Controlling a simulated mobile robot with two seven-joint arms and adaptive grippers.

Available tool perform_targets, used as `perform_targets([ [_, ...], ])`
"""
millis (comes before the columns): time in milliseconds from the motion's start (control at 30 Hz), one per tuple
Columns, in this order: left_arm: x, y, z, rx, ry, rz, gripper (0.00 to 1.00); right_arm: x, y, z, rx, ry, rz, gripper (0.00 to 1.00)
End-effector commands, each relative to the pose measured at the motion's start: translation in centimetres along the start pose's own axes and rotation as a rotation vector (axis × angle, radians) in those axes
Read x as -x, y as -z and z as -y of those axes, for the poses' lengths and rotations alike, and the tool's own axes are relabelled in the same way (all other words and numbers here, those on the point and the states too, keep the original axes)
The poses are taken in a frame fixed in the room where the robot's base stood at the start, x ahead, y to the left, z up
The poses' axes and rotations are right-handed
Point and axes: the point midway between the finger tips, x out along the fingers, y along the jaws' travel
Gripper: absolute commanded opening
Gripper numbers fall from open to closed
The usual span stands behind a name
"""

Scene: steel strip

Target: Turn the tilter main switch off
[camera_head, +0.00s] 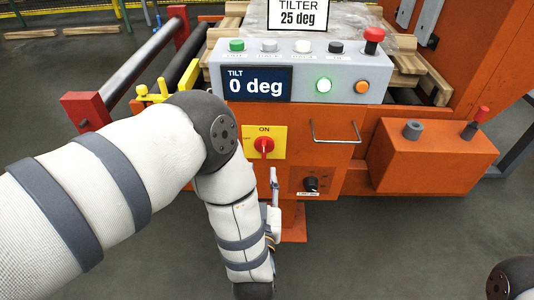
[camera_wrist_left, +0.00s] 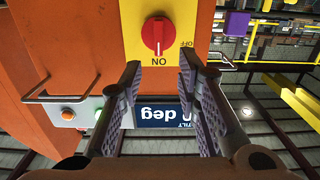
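The tilter main switch (camera_head: 263,145) is a red rotary knob on a yellow plate (camera_head: 277,142) on the orange cabinet front. ON is printed above it and OFF to its left. In the left wrist view the scene is upside down, and the knob (camera_wrist_left: 158,36) has its white mark toward ON. My left gripper (camera_head: 275,182) is in front of the cabinet, just below the plate. In the left wrist view its two fingers (camera_wrist_left: 159,72) are apart with nothing between them, short of the knob. My right gripper is out of view; part of my right arm shows at the bottom right corner.
A grey panel (camera_head: 375,72) above has several buttons, a red mushroom button (camera_head: 372,40) and a display (camera_head: 256,84) reading 0 deg. A metal handle (camera_head: 335,138) sticks out right of the switch. A black dial (camera_head: 311,184) is lower right. An orange box (camera_head: 430,155) juts out farther right.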

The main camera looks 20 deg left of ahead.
Motion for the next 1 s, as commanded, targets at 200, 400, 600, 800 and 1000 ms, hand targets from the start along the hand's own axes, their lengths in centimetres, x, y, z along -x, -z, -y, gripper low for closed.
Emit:
perform_targets([
  [200, -5.5, -0.1, -0.1, 0.001, -0.002, -0.003, 0.3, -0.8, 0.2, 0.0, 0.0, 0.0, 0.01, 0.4],
  [400, -8.2, -0.1, -0.1, -0.001, -0.003, -0.001, 0.3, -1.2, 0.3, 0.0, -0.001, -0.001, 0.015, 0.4],
  [600, -8.7, 0.0, -0.1, -0.001, -0.004, 0.0, 0.3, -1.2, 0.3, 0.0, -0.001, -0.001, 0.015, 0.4],
  [800, -8.7, 0.0, -0.1, -0.001, -0.004, 0.0, 0.07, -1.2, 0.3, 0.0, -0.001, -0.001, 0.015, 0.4],
  [1000, -8.6, 0.0, -0.1, -0.001, -0.004, 0.0, 0.0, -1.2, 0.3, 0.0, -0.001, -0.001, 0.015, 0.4],
])
